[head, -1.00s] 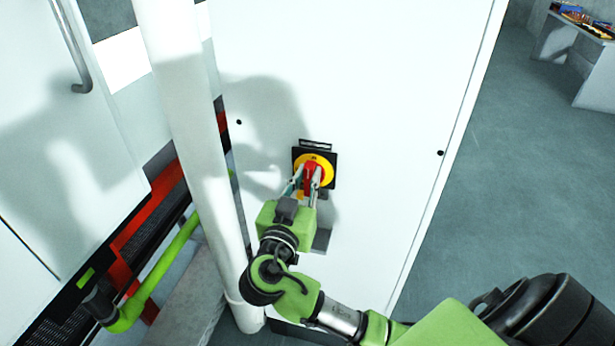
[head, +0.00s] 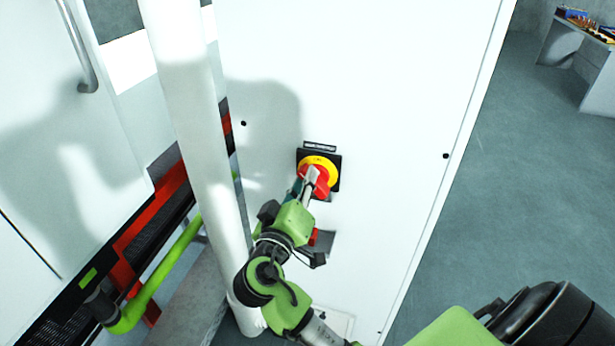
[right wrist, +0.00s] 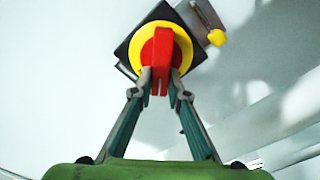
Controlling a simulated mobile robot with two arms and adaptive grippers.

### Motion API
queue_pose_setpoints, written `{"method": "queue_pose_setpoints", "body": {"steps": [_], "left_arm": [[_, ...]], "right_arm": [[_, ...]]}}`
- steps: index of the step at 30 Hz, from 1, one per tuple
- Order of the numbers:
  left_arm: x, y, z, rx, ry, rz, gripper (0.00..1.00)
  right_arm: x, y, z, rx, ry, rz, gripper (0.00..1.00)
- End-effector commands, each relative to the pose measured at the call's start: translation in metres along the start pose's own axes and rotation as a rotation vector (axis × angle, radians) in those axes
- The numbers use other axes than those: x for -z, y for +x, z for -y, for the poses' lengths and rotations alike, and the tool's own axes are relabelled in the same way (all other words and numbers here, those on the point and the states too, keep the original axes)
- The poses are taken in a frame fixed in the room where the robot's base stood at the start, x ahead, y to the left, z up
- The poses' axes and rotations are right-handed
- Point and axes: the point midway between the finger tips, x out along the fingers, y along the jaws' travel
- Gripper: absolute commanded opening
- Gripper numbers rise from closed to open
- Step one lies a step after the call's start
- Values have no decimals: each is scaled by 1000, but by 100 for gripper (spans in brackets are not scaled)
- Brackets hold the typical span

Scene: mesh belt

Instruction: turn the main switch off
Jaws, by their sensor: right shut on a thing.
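The main switch is a red handle (head: 315,182) on a yellow disc (head: 322,160) with a black square plate (head: 336,172), fixed to a white cabinet. My right gripper (head: 308,188) reaches up to it from below. In the right wrist view, the gripper's fingers (right wrist: 161,82) are shut on the sides of the red handle (right wrist: 161,60). There the handle stands in line with the gripper, while the black plate (right wrist: 130,52) lies at a slant to it. The fingers partly hide the handle in the head view. My left gripper is not in view.
A white vertical pipe (head: 190,120) stands close left of my right arm. The white cabinet door (head: 390,90) is flat around the switch. A small yellow piece (right wrist: 216,38) hangs beside the plate. A table (head: 572,50) stands far right across open floor.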

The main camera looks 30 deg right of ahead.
Motion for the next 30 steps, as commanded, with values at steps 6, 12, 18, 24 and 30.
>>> {"method": "queue_pose_setpoints", "body": {"steps": [6, 12, 18, 24, 30], "left_arm": [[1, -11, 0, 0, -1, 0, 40], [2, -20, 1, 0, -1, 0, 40], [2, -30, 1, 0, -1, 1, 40], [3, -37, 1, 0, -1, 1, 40], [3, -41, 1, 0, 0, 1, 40]], "right_arm": [[1, 0, 3, 1, -207, 2, 0], [0, 0, 7, 2, -395, 1, 0], [-2, 0, 10, 1, -568, 1, 0], [-3, 0, 13, 1, -701, -1, 0], [-5, 0, 15, 2, -787, -1, 0]]}}
